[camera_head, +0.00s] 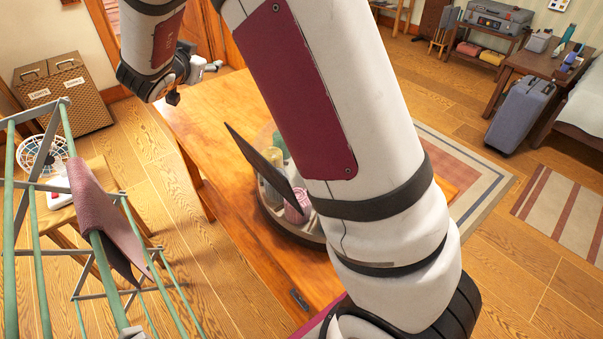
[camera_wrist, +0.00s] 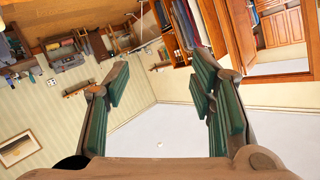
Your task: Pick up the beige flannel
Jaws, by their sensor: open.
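I cannot make out a clearly beige flannel in either view. A mauve-pink cloth (camera_head: 100,205) hangs over a bar of the green drying rack (camera_head: 38,230) at the left of the head view. My gripper (camera_wrist: 160,88) is open and empty in the wrist view, its two green-padded fingers wide apart. My arm hides much of the table's right side.
The wooden table (camera_head: 215,105) bears a round tray (camera_head: 270,222) with several small items and a dark tilted panel (camera_head: 262,165). A stool (camera_head: 70,210) with a white fan stands behind the rack. Folded red (camera_head: 468,48) and yellow (camera_head: 491,58) cloths lie on a far shelf.

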